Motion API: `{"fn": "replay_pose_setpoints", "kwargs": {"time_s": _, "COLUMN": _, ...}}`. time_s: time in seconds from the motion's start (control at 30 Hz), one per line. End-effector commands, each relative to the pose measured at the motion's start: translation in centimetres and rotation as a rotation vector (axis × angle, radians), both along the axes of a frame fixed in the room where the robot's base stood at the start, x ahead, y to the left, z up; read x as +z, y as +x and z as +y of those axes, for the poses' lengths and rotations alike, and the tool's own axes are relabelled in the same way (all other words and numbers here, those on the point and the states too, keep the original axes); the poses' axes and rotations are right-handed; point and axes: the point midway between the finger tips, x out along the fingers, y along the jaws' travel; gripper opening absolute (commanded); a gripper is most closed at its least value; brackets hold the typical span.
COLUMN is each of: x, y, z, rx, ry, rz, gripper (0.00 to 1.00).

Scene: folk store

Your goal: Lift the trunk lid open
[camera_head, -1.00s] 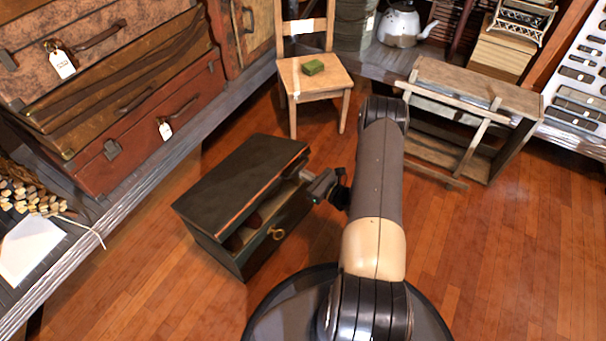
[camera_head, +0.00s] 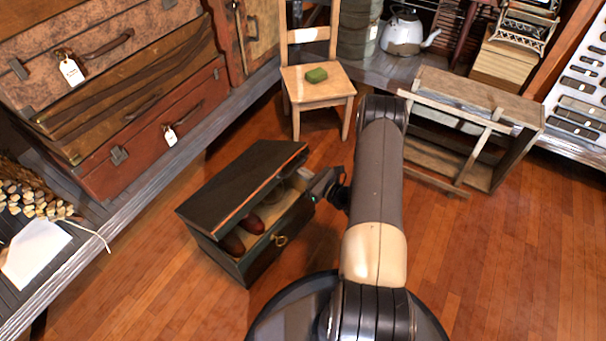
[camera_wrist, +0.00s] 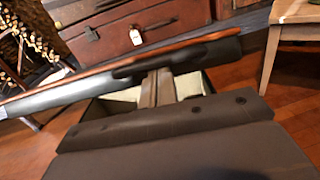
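A dark green-black trunk (camera_head: 262,259) stands on the wooden floor, left of my arm, with a ring-shaped brass pull on its front. Its lid (camera_head: 240,185) is partly raised, so the front gap shows dark reddish rounded things and a pale thing inside. My gripper (camera_head: 318,183) is at the lid's right front corner, at the gap. In the wrist view the lid's wood-edged rim (camera_wrist: 100,78) crosses diagonally, close to my gripper. The fingertips are partly hidden, and I cannot tell how far apart they are or whether they touch the lid.
A wooden chair (camera_head: 318,90) with a green block on its seat stands behind the trunk. A wooden rack (camera_head: 475,95) is at the back right. A shelf with suitcases (camera_head: 140,150) runs along the left. The floor at the right front is clear.

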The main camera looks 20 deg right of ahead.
Motion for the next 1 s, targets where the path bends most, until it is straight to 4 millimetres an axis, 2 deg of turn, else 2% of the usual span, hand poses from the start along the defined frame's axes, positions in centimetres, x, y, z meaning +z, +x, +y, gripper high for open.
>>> {"fn": "replay_pose_setpoints", "kwargs": {"time_s": 0.1, "x": 0.7, "y": 0.2, "z": 0.1, "rx": 0.0, "ry": 0.0, "rz": -0.002, "gripper": 0.0}}
{"fn": "replay_pose_setpoints", "kwargs": {"time_s": 0.47, "x": 0.7, "y": 0.3, "z": 0.2, "rx": 0.0, "ry": 0.0, "rz": -0.001, "gripper": 0.0}}
{"fn": "replay_pose_setpoints", "kwargs": {"time_s": 0.83, "x": 2.7, "y": 1.3, "z": 0.7, "rx": 0.0, "ry": 0.0, "rz": -0.002, "gripper": 0.0}}
{"fn": "replay_pose_setpoints", "kwargs": {"time_s": 1.0, "x": 2.9, "y": 1.4, "z": 0.8, "rx": 0.0, "ry": 0.001, "rz": -0.001, "gripper": 0.0}}
